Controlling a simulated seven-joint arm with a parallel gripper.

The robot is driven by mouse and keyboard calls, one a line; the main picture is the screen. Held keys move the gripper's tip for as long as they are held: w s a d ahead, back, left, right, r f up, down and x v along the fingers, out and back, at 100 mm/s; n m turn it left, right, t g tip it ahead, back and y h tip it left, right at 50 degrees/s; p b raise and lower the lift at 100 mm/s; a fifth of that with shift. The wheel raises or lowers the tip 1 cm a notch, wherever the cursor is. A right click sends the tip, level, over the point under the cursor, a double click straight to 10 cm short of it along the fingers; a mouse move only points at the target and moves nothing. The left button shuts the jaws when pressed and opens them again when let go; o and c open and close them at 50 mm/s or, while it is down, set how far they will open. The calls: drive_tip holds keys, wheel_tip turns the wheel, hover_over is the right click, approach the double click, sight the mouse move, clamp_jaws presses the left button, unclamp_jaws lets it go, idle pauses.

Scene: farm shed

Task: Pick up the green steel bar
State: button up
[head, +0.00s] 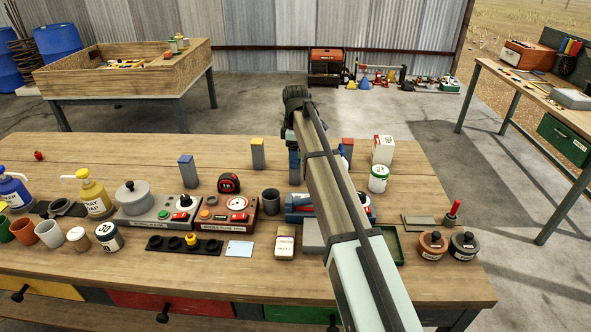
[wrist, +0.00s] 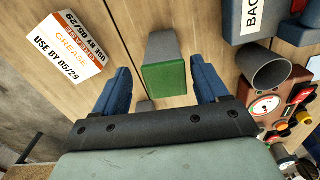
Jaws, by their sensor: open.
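The green steel bar (wrist: 164,78) shows in the wrist view as an upright grey block with a green end face toward the camera. My gripper (wrist: 160,66) is open, with one blue finger on each side of the bar. A narrow gap shows between the bar and each finger. In the head view my gripper (head: 294,166) is low over the middle of the workbench, mostly behind my arm. I cannot make out the green bar there.
Similar bars with blue (head: 187,172), yellow (head: 257,155) and red (head: 347,147) tops stand nearby. A dark cup (head: 271,202), tape measure (head: 229,183), white box (head: 383,149) and green-white can (head: 378,179) surround the gripper. Bare wood (head: 120,158) lies at the back left.

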drive_tip(key=shift+s+f, duration=0.15)
drive_tip(key=shift+f, duration=1.05)
drive_tip(key=shift+s+f, duration=0.15)
drive_tip(key=shift+f, duration=1)
drive_tip(key=shift+c, duration=0.4)
drive_tip(key=c, duration=1.1)
drive_tip(key=shift+c, duration=0.3)
drive_tip(key=shift+r, duration=0.2)
